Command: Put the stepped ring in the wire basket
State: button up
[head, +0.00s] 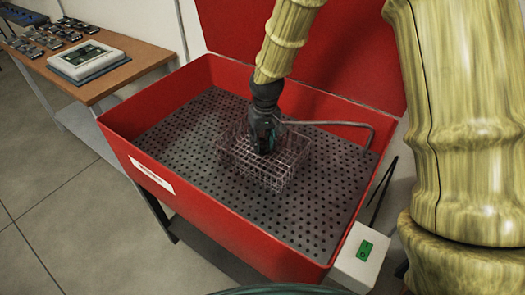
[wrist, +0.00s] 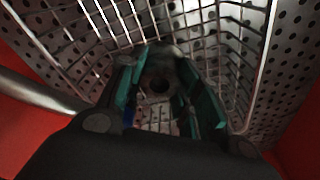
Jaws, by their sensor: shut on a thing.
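The wire basket (head: 284,176) stands on the perforated floor of the red wash tub. My gripper (head: 264,143) points down into the basket from above, its fingers among the wires. In the wrist view my gripper (wrist: 160,92) has its teal-padded fingers shut on a dark grey round part with a hole, which I take to be the stepped ring (wrist: 158,70). The basket wires (wrist: 215,55) surround the fingers there. The ring is dim, and I cannot tell whether it touches the basket floor. In the head view the ring is hidden by the fingers and wires.
The red tub's walls (head: 180,195) rise around the perforated floor (head: 190,135). A bent metal pipe (head: 345,124) reaches over the floor close behind the basket. A switch box (head: 361,255) is at the front right. A wooden bench (head: 125,75) with parts stands at left.

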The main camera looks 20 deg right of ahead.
aim_at(262, 150)
jog(key=shift+f, duration=2.25)
jog(key=shift+f, duration=0.15)
jog(key=o, duration=1.2)
jog(key=r, duration=0.4)
jog(key=s+r, duration=0.1)
jog(key=r, duration=0.7)
jog(key=shift+s+r, duration=0.15)
jog(key=shift+s, duration=0.05)
jog(key=shift+r, duration=0.1)
